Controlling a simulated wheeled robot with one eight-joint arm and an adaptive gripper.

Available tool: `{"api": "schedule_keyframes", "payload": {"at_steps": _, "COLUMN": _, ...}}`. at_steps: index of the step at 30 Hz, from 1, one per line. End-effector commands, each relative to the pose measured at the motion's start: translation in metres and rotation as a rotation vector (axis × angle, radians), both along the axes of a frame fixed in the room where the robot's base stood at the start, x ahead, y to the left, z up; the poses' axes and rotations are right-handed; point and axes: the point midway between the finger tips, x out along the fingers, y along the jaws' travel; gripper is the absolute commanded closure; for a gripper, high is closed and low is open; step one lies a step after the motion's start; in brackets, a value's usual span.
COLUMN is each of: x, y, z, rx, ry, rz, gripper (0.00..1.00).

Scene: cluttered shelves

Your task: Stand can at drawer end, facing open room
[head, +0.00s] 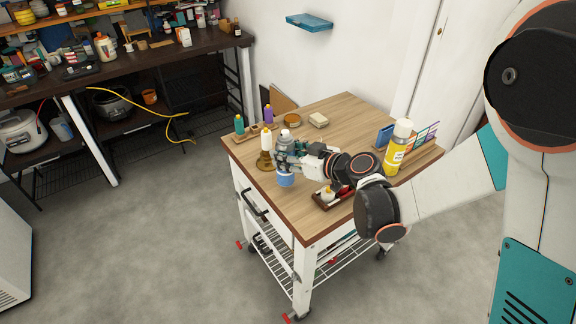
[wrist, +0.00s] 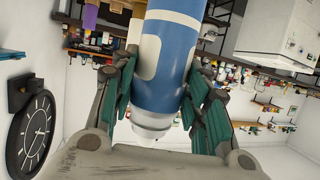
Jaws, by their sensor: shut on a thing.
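A blue and white can (head: 286,180) with a pale cap is upright at the drawer end of the wood-topped cart (head: 345,112). My gripper (head: 284,158) is shut around its upper body from the right. I cannot tell whether its base touches the top. In the wrist view the can (wrist: 168,65) sits between the green-padded fingers (wrist: 160,100), its cap pointing down in the picture. The drawer handle (head: 254,205) is on the cart's white left side, below the can.
A white-topped bottle on a brown base (head: 265,160) stands close left of the can. A small tray (head: 322,204) with items lies to its right. A yellow spray can (head: 395,158) stands farther right. Green (head: 239,125) and purple (head: 268,114) bottles stand behind. Open floor (head: 150,240) lies left.

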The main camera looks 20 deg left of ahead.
Motion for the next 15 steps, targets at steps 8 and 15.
{"api": "schedule_keyframes", "payload": {"at_steps": 8, "x": 0.0, "y": 0.0, "z": -0.033, "rx": 0.0, "ry": 0.0, "rz": 0.0, "gripper": 0.9}}
{"api": "schedule_keyframes", "payload": {"at_steps": 15, "x": 0.0, "y": 0.0, "z": -0.033, "rx": 0.0, "ry": 0.0, "rz": 0.0, "gripper": 0.9}}
